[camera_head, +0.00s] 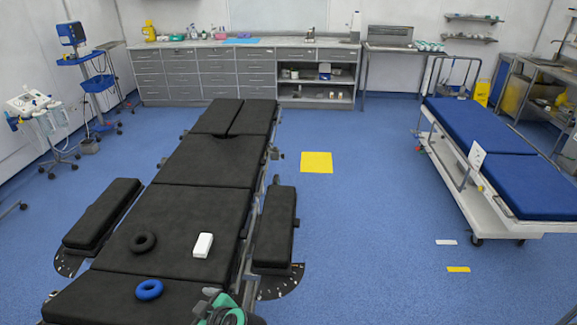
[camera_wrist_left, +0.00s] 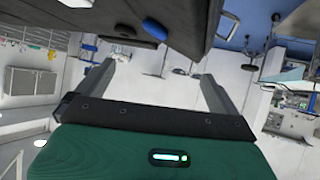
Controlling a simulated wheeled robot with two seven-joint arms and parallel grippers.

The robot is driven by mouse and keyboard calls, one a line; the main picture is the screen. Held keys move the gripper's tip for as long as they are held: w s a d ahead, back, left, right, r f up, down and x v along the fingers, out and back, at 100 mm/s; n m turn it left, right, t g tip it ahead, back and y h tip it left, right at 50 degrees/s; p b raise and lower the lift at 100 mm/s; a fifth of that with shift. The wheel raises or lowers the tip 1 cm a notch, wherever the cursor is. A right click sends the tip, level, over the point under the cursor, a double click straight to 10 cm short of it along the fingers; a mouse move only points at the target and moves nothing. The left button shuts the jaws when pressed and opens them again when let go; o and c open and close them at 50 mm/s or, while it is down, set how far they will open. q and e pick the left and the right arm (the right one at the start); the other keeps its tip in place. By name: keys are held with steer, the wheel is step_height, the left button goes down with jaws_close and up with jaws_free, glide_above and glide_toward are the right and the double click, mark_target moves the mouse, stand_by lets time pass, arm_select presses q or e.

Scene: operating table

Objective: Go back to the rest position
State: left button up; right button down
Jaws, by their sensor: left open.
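My left gripper (camera_wrist_left: 155,72) is open in the left wrist view, its two dark fingers spread apart with nothing between them. In the head view a green and dark part of my arm shows at the bottom edge, beside the operating table (camera_head: 196,160); its fingers cannot be made out there. On the black table lie a blue ring (camera_head: 149,289), a black ring (camera_head: 143,242) and a white box (camera_head: 203,245). The blue ring (camera_wrist_left: 155,28) also shows at the top of the wrist view, apart from the fingers. My right gripper is not in view.
Padded arm boards (camera_head: 103,213) (camera_head: 275,225) flank the table. A trolley with a blue mattress (camera_head: 475,125) stands at right. Medical stands (camera_head: 85,75) are at left, and grey cabinets (camera_head: 235,72) line the back. The blue floor between table and trolley is open, with a yellow patch (camera_head: 317,162).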

arm_select(q)
steer(key=w+a+r+m+t, duration=0.15)
steer(key=w+r+t, duration=0.25)
steer(key=r+t, duration=0.8)
steer(key=s+d+r+m+t+h, duration=0.1)
steer(key=d+r+m+h, duration=0.1)
steer(key=d+m+h, duration=0.4)
steer(key=s+d+r+m+t+h, duration=0.2)
steer(key=d+m+h, duration=0.3)
steer(key=h, duration=0.4)
steer(key=s+d+f+m+g+h, duration=0.1)
steer(key=s+f+m+g+h, duration=0.1)
steer(key=s+f+m+g, duration=0.55)
steer(key=s+a+f+n+g+y, duration=0.5)
steer(key=s+a+f+g+y, duration=0.2)
steer(key=s+a+f+g, duration=0.45)
step_height(320, 180, down, 29)
steer(key=s, duration=0.2)
steer(key=s+a+f+g, duration=0.1)
steer(key=s+a+f, duration=0.2)
steer(key=s+f, duration=1.6)
steer(key=shift+a+f, duration=0.2)
steer(key=shift+f, duration=0.55)
